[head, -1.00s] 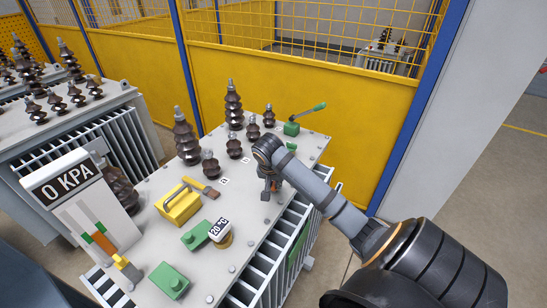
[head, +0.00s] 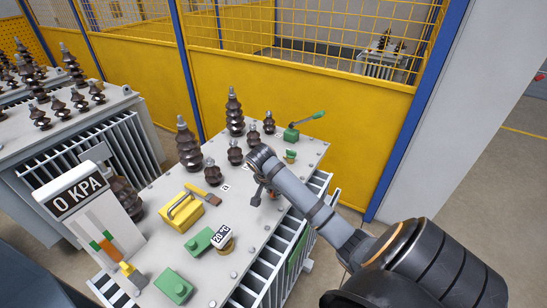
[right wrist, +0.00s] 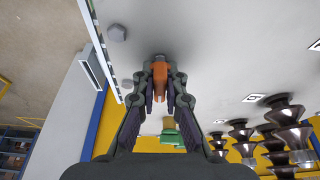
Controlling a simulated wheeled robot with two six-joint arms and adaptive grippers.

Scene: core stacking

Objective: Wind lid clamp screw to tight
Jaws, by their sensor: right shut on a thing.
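In the right wrist view, an orange piece (right wrist: 160,76), which looks like the lid clamp screw, stands between the two dark fingertips of my right gripper (right wrist: 160,88). The fingers are closed on its sides. In the head view, my right gripper (head: 264,192) points down at the grey transformer lid (head: 245,207), near its right edge. The fingers and wrist hide most of the screw there, so its seating and tightness cannot be told. My left gripper is not in view.
Brown ribbed bushings (head: 188,145) rise left of and behind the gripper. A green-handled lever (head: 305,122) and a small green fitting (head: 291,155) are at the lid's far corner.

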